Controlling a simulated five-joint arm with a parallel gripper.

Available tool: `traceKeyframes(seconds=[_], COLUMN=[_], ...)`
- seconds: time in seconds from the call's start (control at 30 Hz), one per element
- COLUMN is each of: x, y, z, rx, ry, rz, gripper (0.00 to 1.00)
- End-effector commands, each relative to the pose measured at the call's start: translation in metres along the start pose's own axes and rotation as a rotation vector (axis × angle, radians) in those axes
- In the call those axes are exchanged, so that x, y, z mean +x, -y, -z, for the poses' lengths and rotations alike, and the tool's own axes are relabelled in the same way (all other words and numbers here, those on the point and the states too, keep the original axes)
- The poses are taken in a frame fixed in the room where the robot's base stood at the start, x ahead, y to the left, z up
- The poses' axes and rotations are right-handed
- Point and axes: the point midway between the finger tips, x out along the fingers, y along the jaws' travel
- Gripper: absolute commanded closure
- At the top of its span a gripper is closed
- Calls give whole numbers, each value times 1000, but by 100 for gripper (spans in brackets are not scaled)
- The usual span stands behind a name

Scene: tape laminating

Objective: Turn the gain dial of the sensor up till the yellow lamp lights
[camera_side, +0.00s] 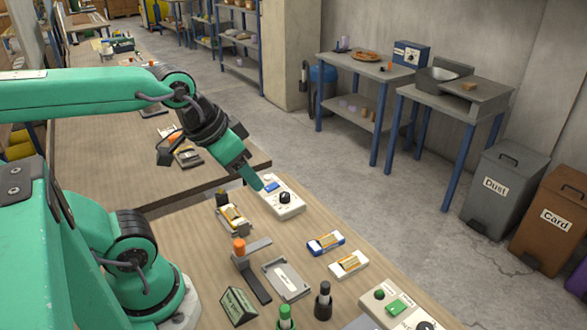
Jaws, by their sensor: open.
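My gripper (257,184) is open and empty, pointing down and to the right from the arm. Its tips are close to the left end of a white box (293,210) with a blue panel and a black dial (285,197). The tips look just above or beside the box; I cannot tell whether they touch it. I cannot tell from the markings which is the sensor. No lit yellow lamp is visible.
Dark and green bottles (323,303) (285,318) stand in front. Bare wood lies right of the packs.

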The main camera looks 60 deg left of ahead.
Motion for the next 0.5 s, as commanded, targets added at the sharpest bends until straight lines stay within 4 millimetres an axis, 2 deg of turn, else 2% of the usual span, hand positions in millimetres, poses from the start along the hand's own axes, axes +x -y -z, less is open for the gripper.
traceKeyframes(seconds=[0.27, 0.5], x=[1, 11], y=[1, 10], z=[3, 19], rx=[-13, -84], ry=[8, 56], rz=[3, 19], gripper=[50, 50])
